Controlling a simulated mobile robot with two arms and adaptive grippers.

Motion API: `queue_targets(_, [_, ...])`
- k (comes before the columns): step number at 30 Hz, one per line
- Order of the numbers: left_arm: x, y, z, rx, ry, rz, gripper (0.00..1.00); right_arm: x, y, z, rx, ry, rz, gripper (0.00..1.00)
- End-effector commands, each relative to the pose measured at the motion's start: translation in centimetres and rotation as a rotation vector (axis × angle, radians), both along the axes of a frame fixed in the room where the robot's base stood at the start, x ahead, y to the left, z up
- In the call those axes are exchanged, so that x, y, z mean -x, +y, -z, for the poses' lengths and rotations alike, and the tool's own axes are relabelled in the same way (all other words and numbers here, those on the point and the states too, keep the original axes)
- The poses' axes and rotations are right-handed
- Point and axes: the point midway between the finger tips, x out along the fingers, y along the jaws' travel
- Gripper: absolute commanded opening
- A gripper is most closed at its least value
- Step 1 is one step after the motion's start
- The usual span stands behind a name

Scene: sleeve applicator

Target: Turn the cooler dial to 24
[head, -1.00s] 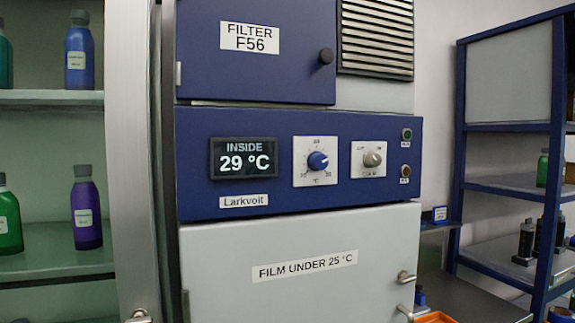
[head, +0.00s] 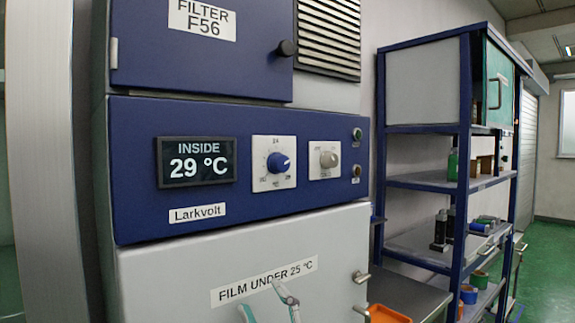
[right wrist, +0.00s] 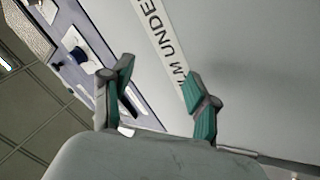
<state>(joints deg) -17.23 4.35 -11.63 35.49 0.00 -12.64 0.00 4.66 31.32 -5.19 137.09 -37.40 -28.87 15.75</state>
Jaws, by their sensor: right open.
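The blue cooler dial (head: 279,163) sits on a white square plate on the blue panel. A mark that looks like 24 is above it; its pointer is too small to read. The display (head: 197,162) left of it reads INSIDE 29 °C. My right gripper (head: 266,302) shows at the bottom of the head view, open and empty, in front of the pale lower door and below the dial. In the right wrist view, my open fingers (right wrist: 160,83) frame the door label, and the dial (right wrist: 76,54) is at upper left. My left gripper is not in view.
A grey knob (head: 328,159) on its own plate is right of the dial, with two small round buttons or lamps beyond. The filter door's black knob (head: 287,48) protrudes above. Door handles (head: 361,277) stick out at lower right. A blue shelf rack (head: 466,150) stands further right.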

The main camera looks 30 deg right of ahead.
Motion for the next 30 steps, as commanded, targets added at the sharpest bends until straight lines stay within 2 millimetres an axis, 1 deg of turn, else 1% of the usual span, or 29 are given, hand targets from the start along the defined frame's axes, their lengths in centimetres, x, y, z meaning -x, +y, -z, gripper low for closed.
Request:
queue_targets(1, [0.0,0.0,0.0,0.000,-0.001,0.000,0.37,1.3,1.5,-5.2,0.133,-0.168,-0.042,0.60])
queue_targets(2, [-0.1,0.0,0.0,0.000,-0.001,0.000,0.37,2.5,2.8,-7.9,0.227,-0.270,-0.073,0.60])
queue_targets(3, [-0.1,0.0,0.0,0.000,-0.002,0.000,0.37,4.3,4.7,-11.1,0.372,-0.402,-0.111,0.60])
queue_targets(4, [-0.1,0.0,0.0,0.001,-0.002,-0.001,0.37,5.8,6.2,-13.0,0.489,-0.490,-0.137,0.60])
queue_targets(5, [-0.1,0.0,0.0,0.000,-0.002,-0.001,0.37,7.1,7.7,-14.4,0.610,-0.567,-0.159,0.60])
queue_targets(6, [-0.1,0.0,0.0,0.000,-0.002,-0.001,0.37,8.7,9.5,-15.6,0.780,-0.651,-0.179,0.60])
queue_targets(8, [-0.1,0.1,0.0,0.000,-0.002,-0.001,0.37,10.4,11.5,-16.2,1.046,-0.735,-0.188,0.60])
queue_targets(9, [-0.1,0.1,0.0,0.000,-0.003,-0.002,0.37,11.0,12.1,-16.2,1.227,-0.758,-0.175,0.60])
queue_targets(11, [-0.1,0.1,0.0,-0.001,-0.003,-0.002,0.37,11.0,12.1,-16.1,1.497,-0.743,-0.127,0.60])
queue_targets(12, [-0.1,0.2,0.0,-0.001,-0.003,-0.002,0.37,10.7,11.2,-16.1,1.667,-0.698,-0.076,0.60])
queue_targets(14, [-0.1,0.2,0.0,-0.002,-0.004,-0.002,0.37,10.0,8.8,-16.6,1.887,-0.584,0.030,0.60])
queue_targets(15, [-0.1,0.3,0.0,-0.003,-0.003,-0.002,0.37,9.6,6.6,-17.2,2.003,-0.486,0.110,0.60])
queue_targets(16, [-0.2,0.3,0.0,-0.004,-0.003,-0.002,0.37,9.4,4.9,-17.8,2.073,-0.406,0.174,0.60])
queue_targets(17, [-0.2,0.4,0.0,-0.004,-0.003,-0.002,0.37,9.5,3.1,-18.5,2.127,-0.324,0.237,0.60])
queue_targets(18, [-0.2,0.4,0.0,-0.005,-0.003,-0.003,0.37,9.7,0.8,-19.5,2.179,-0.218,0.317,0.60])
queue_targets(21, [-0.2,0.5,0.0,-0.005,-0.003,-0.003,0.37,10.8,-4.0,-21.5,2.232,0.003,0.475,0.60])
queue_targets(22, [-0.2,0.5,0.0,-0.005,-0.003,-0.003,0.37,11.2,-5.0,-21.9,2.236,0.053,0.508,0.60])
queue_targets(24, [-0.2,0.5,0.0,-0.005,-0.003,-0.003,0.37,11.8,-6.6,-22.5,2.236,0.129,0.558,0.60])
queue_targets(25, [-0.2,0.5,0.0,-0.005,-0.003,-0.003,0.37,11.9,-7.0,-22.6,2.235,0.148,0.568,0.60])
queue_targets(28, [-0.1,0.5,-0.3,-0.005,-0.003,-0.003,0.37,11.5,-7.4,-22.8,2.234,0.172,0.579,0.60])
queue_targets(30, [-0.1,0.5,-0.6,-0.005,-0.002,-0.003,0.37,10.7,-7.3,-22.8,2.234,0.169,0.575,0.60])
